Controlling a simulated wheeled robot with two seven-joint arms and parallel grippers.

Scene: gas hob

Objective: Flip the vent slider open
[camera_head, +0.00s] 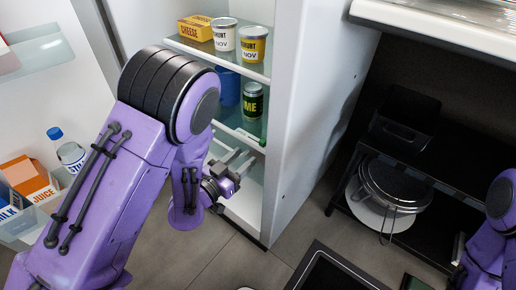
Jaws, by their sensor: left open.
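I cannot make out a vent slider in this view. My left gripper (238,162) is open, with grey fingers spread and nothing between them. It is in front of the lower part of the open fridge (289,130), near the fridge's front edge. My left arm hides part of the fridge interior. My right arm shows only in part at the right edge. A small grey part beside it may be my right gripper (459,249), but its fingers are not clear.
Fridge shelves hold a cheese box (195,28), yoghurt tubs (252,44) and a dark green can (252,101). Door bins at left hold a bottle (69,153) and a juice carton (27,179). A black rack (452,174) with a pan (395,184) stands at right. Grey floor lies between.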

